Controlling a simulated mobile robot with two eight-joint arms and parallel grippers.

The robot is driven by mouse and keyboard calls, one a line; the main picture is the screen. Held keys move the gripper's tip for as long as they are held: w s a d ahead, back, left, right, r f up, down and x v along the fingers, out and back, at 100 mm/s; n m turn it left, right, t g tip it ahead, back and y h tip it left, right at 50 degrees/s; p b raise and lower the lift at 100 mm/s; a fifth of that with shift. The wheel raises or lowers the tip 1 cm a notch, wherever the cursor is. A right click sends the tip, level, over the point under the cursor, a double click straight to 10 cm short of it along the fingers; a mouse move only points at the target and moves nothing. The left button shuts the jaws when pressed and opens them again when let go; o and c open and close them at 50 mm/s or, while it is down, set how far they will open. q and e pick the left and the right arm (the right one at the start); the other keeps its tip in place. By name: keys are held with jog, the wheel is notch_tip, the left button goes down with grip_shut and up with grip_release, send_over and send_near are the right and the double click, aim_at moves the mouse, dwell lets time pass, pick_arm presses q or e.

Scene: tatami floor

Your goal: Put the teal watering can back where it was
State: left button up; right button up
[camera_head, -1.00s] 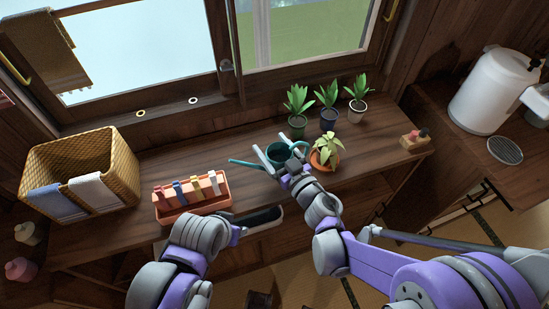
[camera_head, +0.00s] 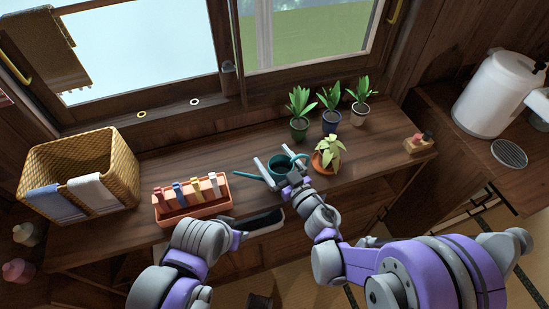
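The teal watering can (camera_head: 280,168) is over the middle of the wooden counter, left of the yellow-green plant in a terracotta pot (camera_head: 327,160). Its spout points left. My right gripper (camera_head: 279,160) has a finger on either side of the can's body and holds it. I cannot tell whether the can's base touches the counter. My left arm is low in the middle, in front of the counter edge. Its wrist shows, but its fingers are not clear.
Three potted plants (camera_head: 330,119) stand at the back. A planter with coloured tags (camera_head: 192,210) and a wicker basket (camera_head: 120,160) are at the left. A small wooden block with little bottles (camera_head: 418,146) is at the right.

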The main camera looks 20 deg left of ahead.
jog(key=shift+r, duration=0.25)
jog(key=b+v, duration=0.1)
jog(key=v, duration=1.1)
jog(key=w+d+r+m+t+h, duration=0.1)
jog(key=w+d+m+h, duration=0.1)
jog(key=d+m+h, duration=0.5)
jog(key=w+d+r+m+t+h, duration=0.15)
jog(key=d+h, duration=0.35)
jog(key=d, duration=0.6)
jog(key=s+d+f+m+g+h, duration=0.2)
jog(key=s+d+f+g+h, duration=0.15)
jog(key=s+d, duration=0.25)
jog(key=s+a+f+g+y, duration=0.1)
jog(key=s+f+g, duration=0.1)
jog(key=s, duration=0.3)
jog(key=s+f+n+g+y, duration=0.1)
jog(key=s+g, duration=0.3)
jog(key=s, duration=0.2)
jog(key=shift+s+a+f, duration=0.25)
jog(key=shift+a+f, duration=0.1)
jog(key=shift+a, duration=0.05)
